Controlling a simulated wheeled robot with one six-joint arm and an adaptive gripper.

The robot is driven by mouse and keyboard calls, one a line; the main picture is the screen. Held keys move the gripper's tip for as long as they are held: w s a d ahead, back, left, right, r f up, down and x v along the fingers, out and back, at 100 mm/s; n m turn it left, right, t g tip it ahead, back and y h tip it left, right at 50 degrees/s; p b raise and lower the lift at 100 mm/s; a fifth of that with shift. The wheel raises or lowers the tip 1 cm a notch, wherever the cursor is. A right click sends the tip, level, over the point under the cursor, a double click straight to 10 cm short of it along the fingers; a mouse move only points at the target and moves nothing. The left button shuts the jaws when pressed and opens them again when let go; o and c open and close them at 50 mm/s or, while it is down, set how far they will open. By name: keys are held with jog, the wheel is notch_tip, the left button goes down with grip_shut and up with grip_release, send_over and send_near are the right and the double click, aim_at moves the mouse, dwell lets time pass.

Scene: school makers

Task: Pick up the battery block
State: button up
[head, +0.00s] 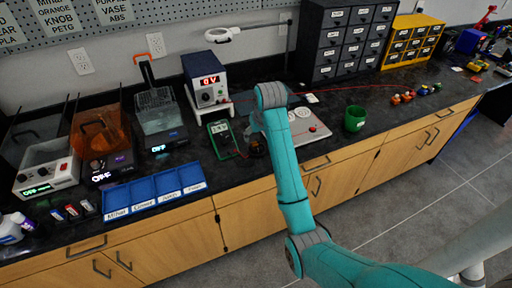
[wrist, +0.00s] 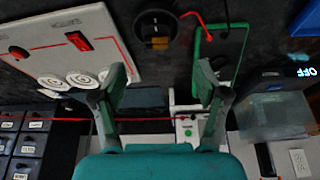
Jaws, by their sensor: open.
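My gripper (wrist: 162,78) is open in the wrist view, its two fingers wide apart with nothing between them. I cannot tell for certain which thing is the battery block. A dark, rounded piece with an orange-yellow part (wrist: 157,32) lies on the black counter beyond the fingertips in the wrist view, apart from them. In the head view this dark piece (head: 257,147) shows partly behind my arm. Several small dark and red pieces (head: 72,211) lie at the counter's left end.
A white board (wrist: 62,45) with a red switch and coils lies beside the dark piece. A green-edged meter (head: 222,139) with a red lead lies on its other side. A power supply (head: 206,80), blue tray (head: 155,190) and green mug (head: 354,118) stand on the counter.

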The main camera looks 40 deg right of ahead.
aim_at(257, 144)
jog(key=shift+s+d+x, duration=0.1)
jog(key=shift+x, duration=1.85)
jog(key=shift+s+d+x, duration=0.1)
jog(key=shift+x, duration=1.9)
jog(key=shift+c, duration=0.2)
jog(key=c, duration=1.2)
